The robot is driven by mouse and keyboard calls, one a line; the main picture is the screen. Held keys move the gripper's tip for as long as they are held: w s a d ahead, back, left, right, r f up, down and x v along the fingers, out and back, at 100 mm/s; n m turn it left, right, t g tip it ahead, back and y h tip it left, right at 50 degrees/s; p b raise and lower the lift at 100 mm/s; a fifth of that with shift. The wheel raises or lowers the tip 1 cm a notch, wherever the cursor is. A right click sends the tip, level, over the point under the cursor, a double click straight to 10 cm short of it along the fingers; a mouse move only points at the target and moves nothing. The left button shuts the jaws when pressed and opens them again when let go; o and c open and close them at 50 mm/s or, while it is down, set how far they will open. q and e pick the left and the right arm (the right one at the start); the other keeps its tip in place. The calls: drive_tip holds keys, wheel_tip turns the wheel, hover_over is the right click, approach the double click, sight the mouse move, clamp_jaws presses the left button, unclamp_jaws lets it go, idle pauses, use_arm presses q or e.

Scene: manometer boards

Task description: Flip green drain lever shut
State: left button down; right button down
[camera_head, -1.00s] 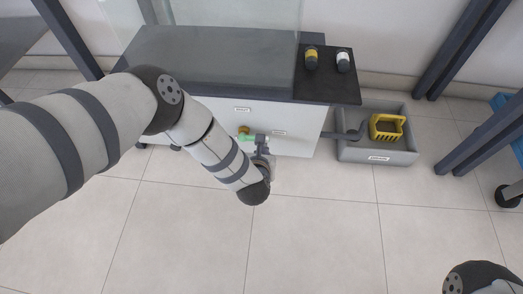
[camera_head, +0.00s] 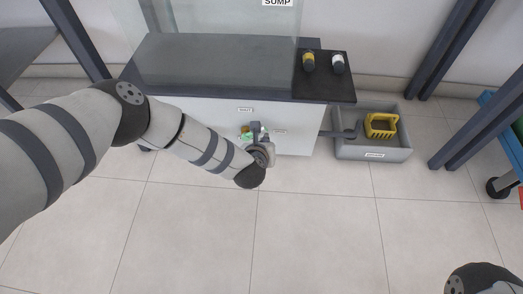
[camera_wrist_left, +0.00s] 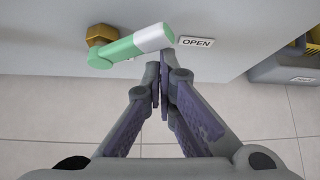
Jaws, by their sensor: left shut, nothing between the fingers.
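The green drain lever (camera_wrist_left: 130,45) sticks out sideways from a brass fitting (camera_wrist_left: 101,35) on the pale cabinet front. It has a whitish end and points right, tilted slightly up, towards the OPEN label (camera_wrist_left: 196,42). In the head view the lever (camera_head: 246,136) is small and partly hidden by my left gripper (camera_head: 256,128). In the left wrist view my left gripper (camera_wrist_left: 161,66) is shut and empty. Its fingertips are just below the lever's whitish end; I cannot tell whether they touch it. My right gripper is out of view.
A grey bin (camera_head: 400,150) with a yellow basket-like object (camera_head: 381,125) stands right of the cabinet. Two small capped containers (camera_head: 308,62) (camera_head: 338,64) stand on the dark top. The tiled floor in front is clear.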

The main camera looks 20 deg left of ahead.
use_arm(q)
drive_tip(key=shift+n+h, duration=0.4)
drive_tip(key=shift+h, duration=0.1)
drive_tip(key=a+r, duration=0.1)
drive_tip(key=a+r+p, duration=0.1)
drive_tip(key=r, duration=0.1)
drive_tip(key=shift+s+a, duration=0.25)
drive_tip(key=shift+s, duration=0.05)
drive_tip(key=shift+r, duration=0.1)
drive_tip(key=shift+r+p, duration=0.75)
drive_tip(key=shift+r, duration=0.05)
